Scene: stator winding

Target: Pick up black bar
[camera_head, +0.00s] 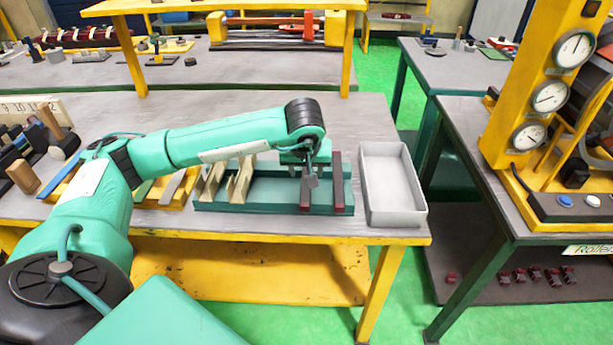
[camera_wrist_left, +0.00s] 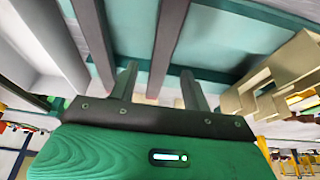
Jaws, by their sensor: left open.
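Two long dark bars lie side by side at the right end of a teal tray (camera_head: 250,207) on the workbench. The right black bar (camera_head: 338,185) is in clear view. The left black bar (camera_head: 305,197) is partly hidden under my left gripper (camera_head: 311,179). In the left wrist view, my left gripper (camera_wrist_left: 158,70) is open, its fingers apart. One bar (camera_wrist_left: 170,40) runs through the gap between the fingers, and the other bar (camera_wrist_left: 93,35) lies to the left. I cannot tell whether either finger touches a bar. My right gripper is not in view.
Pale wooden pieces (camera_head: 240,180) stand in the tray left of the gripper, also in the left wrist view (camera_wrist_left: 275,75). An empty white box (camera_head: 415,216) stands right of the tray. A hammer and other tools lie at the bench's left. A gauge stand (camera_head: 540,100) is on the right table.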

